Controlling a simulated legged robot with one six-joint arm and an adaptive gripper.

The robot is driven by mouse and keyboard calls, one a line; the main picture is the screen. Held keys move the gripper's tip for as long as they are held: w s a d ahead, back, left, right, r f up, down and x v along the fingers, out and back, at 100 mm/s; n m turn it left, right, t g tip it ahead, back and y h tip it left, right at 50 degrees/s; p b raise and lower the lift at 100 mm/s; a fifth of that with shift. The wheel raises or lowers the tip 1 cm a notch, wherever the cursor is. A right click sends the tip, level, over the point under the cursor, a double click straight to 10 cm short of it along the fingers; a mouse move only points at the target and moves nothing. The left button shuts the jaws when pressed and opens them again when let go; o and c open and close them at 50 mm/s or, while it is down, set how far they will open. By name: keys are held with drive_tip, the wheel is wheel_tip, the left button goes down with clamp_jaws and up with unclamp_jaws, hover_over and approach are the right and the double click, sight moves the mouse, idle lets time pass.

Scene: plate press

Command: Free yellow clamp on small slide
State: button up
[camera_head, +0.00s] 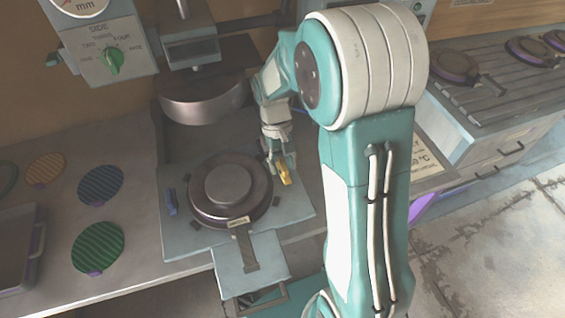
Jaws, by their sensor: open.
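The yellow clamp (284,172) sits on the grey slide plate (205,242), just right of a round dark mould (248,205). My gripper (281,163) reaches down from behind and is right at the clamp. Its fingers are open, close around or beside the clamp; I cannot tell if they touch it. A blue clamp (170,202) sits on the left side of the same plate.
A round press head (205,98) hangs behind the mould. A green knob (113,60) is on a panel at the upper left. Coloured ribbed discs (98,247) and a dark tray (18,250) lie on the left bench. A slatted table (490,85) stands at the right.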

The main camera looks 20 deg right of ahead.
drive_tip(key=v, duration=1.2)
idle(0.4)
wheel_tip(320, 180, up, 6)
drive_tip(key=t, duration=0.5)
hover_over(287, 182)
drive_tip(key=s+r+t, duration=0.1)
drive_tip(key=s+t, duration=0.4)
drive_tip(key=s, duration=0.5)
drive_tip(key=shift+s, duration=0.25)
